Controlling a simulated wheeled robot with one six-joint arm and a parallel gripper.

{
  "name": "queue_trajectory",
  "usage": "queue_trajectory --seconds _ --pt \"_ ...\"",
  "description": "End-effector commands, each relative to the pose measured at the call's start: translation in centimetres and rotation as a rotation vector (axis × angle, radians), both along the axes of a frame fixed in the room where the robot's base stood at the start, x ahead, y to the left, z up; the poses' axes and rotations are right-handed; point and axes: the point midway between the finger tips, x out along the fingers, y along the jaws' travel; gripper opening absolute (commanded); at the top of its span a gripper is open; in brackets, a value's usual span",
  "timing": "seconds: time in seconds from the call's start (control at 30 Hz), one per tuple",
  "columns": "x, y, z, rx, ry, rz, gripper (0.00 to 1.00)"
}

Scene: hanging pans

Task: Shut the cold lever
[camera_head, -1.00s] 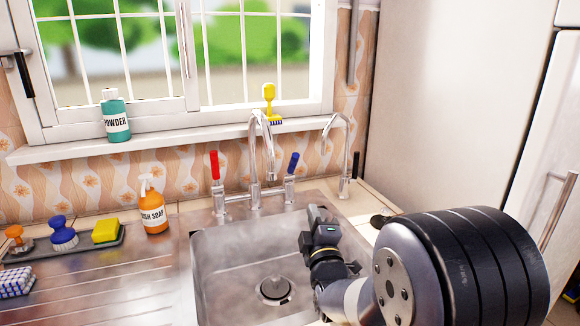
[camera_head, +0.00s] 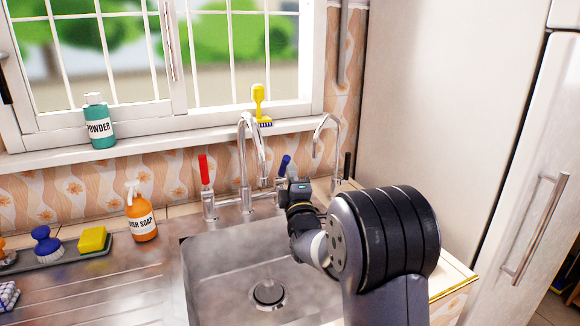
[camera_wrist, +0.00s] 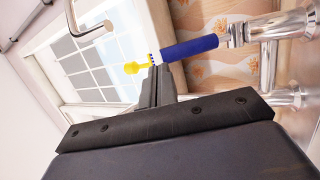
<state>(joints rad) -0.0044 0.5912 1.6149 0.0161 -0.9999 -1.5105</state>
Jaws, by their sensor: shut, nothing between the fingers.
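The cold lever has a blue handle (camera_head: 284,166) and stands on the right side of the sink faucet (camera_head: 246,165), tilted slightly to the right. In the wrist view the blue handle (camera_wrist: 190,47) lies just beyond my fingertips, a little to their right. My gripper (camera_head: 298,184) is shut and empty, just in front of the cold lever in the head view. The shut fingers also show in the wrist view (camera_wrist: 158,75). I cannot tell whether they touch the handle. The lever's base is partly hidden by my gripper in the head view.
A red-handled lever (camera_head: 204,172) stands on the faucet's left. A second, slimmer faucet (camera_head: 328,130) is at the right. The sink basin (camera_head: 220,260) is empty. A soap bottle (camera_head: 140,215) stands left of it. A yellow brush (camera_head: 258,100) is on the sill.

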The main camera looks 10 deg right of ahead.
Motion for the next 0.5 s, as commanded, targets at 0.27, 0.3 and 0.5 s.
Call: queue_trajectory --seconds 0.27,0.3,0.5 --pt "2.0 0.0 0.8 0.0 0.001 0.0 0.0" --pt "2.1 0.0 0.8 0.0 0.001 0.0 0.0" --pt "2.2 0.0 0.8 0.0 0.001 0.0 0.0"
